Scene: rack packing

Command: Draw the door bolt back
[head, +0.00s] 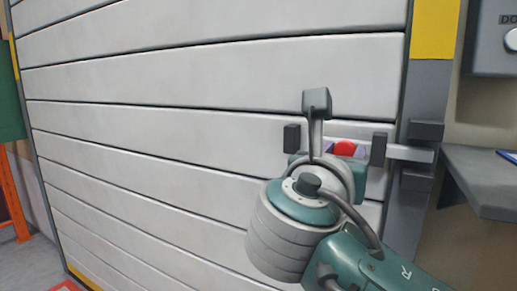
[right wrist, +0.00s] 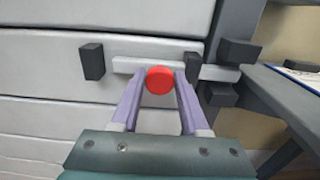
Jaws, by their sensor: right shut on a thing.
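The door bolt is a pale bar (head: 408,152) lying across the slatted door, with a round red knob (head: 345,148). In the right wrist view the bar (right wrist: 128,65) runs behind the knob (right wrist: 159,80), and its right end lies between two dark keeper blocks (right wrist: 239,51) on the frame. Its left end stops short of the left dark guide block (right wrist: 92,62). My right gripper (right wrist: 159,76) is shut on the knob, with a purple finger on each side. In the head view my wrist hides part of the bar. My left gripper is not in view.
The white slatted door (head: 190,70) fills most of the head view. The dark door frame post (head: 424,90) stands right of it. A grey shelf (head: 485,178) and a wall box (head: 492,40) are farther right. An orange rack post (head: 12,195) stands at far left.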

